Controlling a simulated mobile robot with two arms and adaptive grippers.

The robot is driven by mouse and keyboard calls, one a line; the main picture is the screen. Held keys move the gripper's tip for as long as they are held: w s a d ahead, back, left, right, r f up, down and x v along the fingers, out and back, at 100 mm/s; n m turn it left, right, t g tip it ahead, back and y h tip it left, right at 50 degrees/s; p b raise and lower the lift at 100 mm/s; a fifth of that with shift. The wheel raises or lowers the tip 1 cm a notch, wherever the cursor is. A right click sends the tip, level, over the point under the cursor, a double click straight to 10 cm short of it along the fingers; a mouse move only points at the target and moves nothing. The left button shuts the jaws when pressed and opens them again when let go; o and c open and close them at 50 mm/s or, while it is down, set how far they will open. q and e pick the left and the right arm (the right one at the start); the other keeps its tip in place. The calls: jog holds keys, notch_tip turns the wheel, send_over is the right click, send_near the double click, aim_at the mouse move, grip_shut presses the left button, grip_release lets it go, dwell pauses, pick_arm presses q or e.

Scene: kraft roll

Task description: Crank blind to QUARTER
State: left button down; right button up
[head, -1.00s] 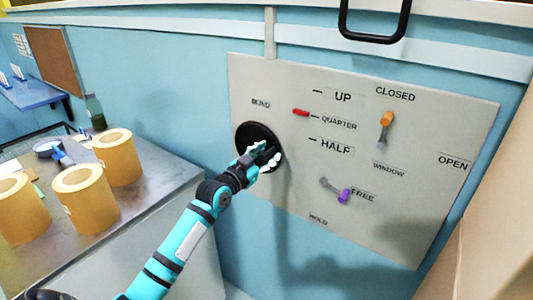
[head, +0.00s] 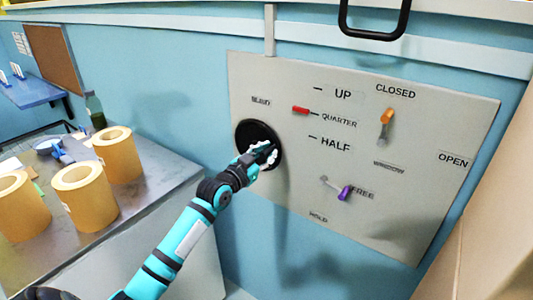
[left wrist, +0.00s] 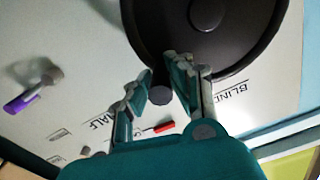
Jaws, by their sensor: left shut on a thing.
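The blind crank is a round black wheel (head: 258,130) on the grey panel (head: 345,205), under the BLIND label. In the left wrist view the wheel (left wrist: 225,40) fills the top, with a small dark knob (left wrist: 160,95) near its edge. My left gripper (head: 265,153) is at the wheel's lower right edge, shut on the knob; its fingers (left wrist: 160,90) sit on both sides of it. The red pointer (head: 300,110) lies at the QUARTER mark (head: 338,121), below UP and above HALF. My right gripper is not in view.
Paper rolls (head: 80,195) and a bottle (head: 95,110) stand on the metal counter (head: 145,190) at left. A black handle (head: 375,35) is above.

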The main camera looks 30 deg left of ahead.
pick_arm(q)
jog(key=f+m, duration=0.1)
jog(key=f+m+b, duration=0.1)
jog(key=m, duration=0.2)
jog(key=shift+d+f, duration=0.25)
jog(key=shift+f, duration=0.15)
jog(key=c, duration=1.2)
grip_release()
jog(key=shift+r, duration=0.1)
jog(key=shift+a, duration=0.15)
jog(key=shift+s, duration=0.1)
jog(key=s, duration=1.2)
jog(key=shift+a, duration=0.25)
